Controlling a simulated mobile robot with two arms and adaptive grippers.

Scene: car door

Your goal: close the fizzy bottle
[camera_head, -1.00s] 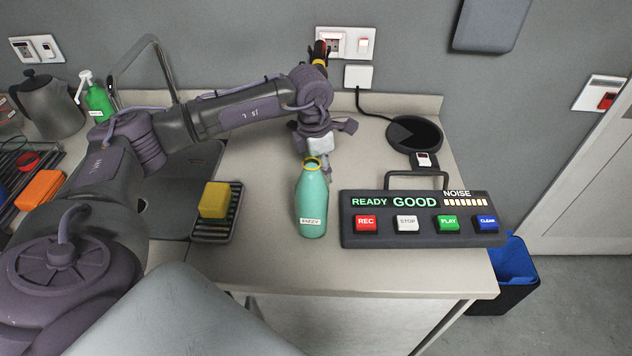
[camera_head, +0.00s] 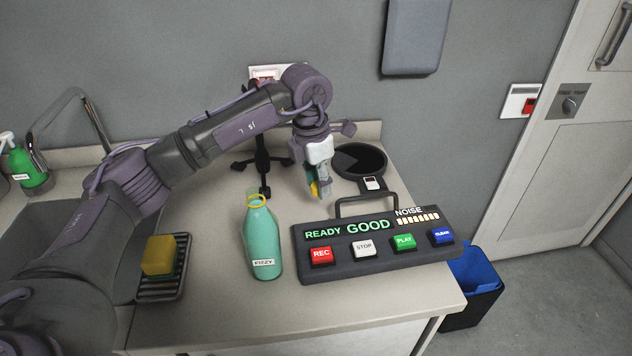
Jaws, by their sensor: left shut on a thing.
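The fizzy bottle (camera_head: 263,243) is teal with a white FIZZY label. It stands upright on the counter in the head view. My right gripper is not in view.
A button panel (camera_head: 375,262) with a handle stands right of the bottle. A yellow sponge (camera_head: 159,255) lies on a rack at left. A black stand (camera_head: 262,165) is behind the bottle. A blue-lined bin (camera_head: 474,280) stands beyond the counter.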

